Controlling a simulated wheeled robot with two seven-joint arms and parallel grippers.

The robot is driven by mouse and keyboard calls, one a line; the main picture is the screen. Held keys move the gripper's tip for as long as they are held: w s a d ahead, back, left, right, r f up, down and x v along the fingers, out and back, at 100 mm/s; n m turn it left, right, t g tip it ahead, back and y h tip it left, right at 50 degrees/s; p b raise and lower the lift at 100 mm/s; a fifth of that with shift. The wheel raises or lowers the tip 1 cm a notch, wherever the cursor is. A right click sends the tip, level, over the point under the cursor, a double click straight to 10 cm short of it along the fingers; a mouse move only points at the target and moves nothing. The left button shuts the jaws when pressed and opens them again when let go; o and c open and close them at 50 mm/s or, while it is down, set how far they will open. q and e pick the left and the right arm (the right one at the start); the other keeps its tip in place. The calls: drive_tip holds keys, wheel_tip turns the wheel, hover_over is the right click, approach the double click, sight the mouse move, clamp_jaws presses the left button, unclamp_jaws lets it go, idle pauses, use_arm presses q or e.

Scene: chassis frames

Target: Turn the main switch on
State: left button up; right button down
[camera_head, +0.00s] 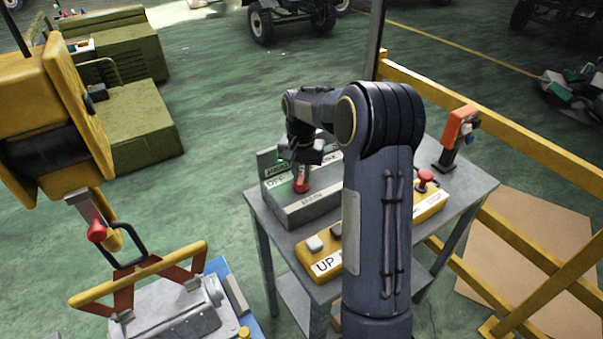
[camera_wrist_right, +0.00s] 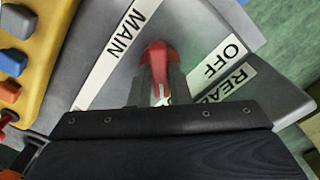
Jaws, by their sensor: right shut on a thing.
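The main switch is a grey box (camera_head: 309,209) on the metal table, with "MAIN" and "OFF" labels. Its red handle (camera_head: 302,181) shows just below my right gripper (camera_head: 303,163) in the head view. In the right wrist view the red handle (camera_wrist_right: 157,62) sits between the two fingers of my right gripper (camera_wrist_right: 158,92), which are shut on it. The "MAIN" label (camera_wrist_right: 122,38) is on one side of the handle and the "OFF" label (camera_wrist_right: 217,62) on the other. Part of a "READY" label is cut off by the gripper. My left gripper is not in view.
A yellow control box (camera_head: 318,262) marked "UP", with a red button (camera_head: 426,178), lies in front of the switch, partly hidden by my right arm. An orange device (camera_head: 459,131) stands at the table's right. A yellow hoist (camera_head: 60,110) with hook hangs left. A yellow railing (camera_head: 500,125) runs behind.

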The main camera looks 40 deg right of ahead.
sight(302, 177)
drive_tip(key=c, duration=1.4)
unclamp_jaws()
drive_tip(key=shift+o, duration=0.2)
wheel_tip(302, 177, up, 8)
drive_tip(key=shift+f+b, duration=0.1)
drive_tip(key=shift+b, duration=0.3)
drive_tip(key=s+a+r+n+t+y, duration=0.3)
drive_tip(key=s+a+r+n, duration=0.1)
drive_tip(key=s+a, duration=0.75)
drive_tip(key=s+a+f+n+t, duration=0.1)
drive_tip(key=s+a+f+n, duration=0.1)
drive_tip(key=s+a, duration=0.2)
drive_tip(key=s+a+f+n+t, duration=0.1)
drive_tip(key=s+a, duration=0.4)
drive_tip(key=s, duration=0.5)
wheel_tip(302, 177, down, 3)
drive_tip(key=shift+r+n+t+y, duration=0.15)
drive_tip(key=shift+n+t+y, duration=0.2)
drive_tip(key=shift+n, duration=0.55)
